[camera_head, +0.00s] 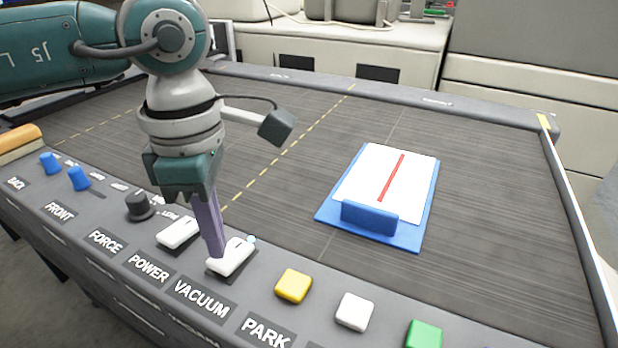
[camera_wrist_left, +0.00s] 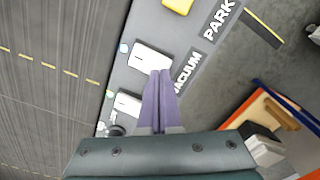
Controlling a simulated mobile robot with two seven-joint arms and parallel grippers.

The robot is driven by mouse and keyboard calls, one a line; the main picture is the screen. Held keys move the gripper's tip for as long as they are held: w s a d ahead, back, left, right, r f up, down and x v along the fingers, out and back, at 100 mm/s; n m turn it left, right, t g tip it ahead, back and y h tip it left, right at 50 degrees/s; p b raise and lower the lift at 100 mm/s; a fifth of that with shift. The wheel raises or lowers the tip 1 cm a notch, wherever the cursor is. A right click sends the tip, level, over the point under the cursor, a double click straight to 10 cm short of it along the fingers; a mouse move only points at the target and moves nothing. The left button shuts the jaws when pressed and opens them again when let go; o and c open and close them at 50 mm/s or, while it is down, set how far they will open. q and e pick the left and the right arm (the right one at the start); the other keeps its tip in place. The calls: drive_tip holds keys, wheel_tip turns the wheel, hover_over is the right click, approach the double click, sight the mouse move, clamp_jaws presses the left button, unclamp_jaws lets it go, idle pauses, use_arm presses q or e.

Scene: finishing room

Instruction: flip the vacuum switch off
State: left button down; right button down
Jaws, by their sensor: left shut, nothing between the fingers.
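The vacuum switch (camera_head: 232,257) is a white rocker above the VACUUM label (camera_head: 202,299) on the grey control panel. A small light-blue lamp (camera_head: 251,239) sits at its far corner. My left gripper (camera_head: 218,254) is shut with nothing in it, pointing down, its purple fingertips at the near left part of the switch. In the left wrist view the fingertips (camera_wrist_left: 161,74) overlap the edge of the vacuum switch (camera_wrist_left: 150,58); I cannot tell whether they press on it. My right gripper is not in view.
The white power switch (camera_head: 178,233) is just left of my fingers. A yellow button (camera_head: 293,286), a white button (camera_head: 354,312) and a green button (camera_head: 424,334) lie to the right. A blue board with white paper (camera_head: 365,181) rests on the dark table, which is otherwise mostly clear.

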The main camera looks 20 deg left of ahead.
sight(223, 261)
use_arm(q)
drive_tip(key=shift+f+b, duration=0.95)
drive_tip(key=shift+f, duration=0.1)
idle(0.7)
drive_tip(key=shift+r, duration=0.1)
wheel_tip(223, 261, up, 7)
drive_tip(key=p, duration=0.5)
drive_tip(key=shift+d, duration=0.1)
idle(0.5)
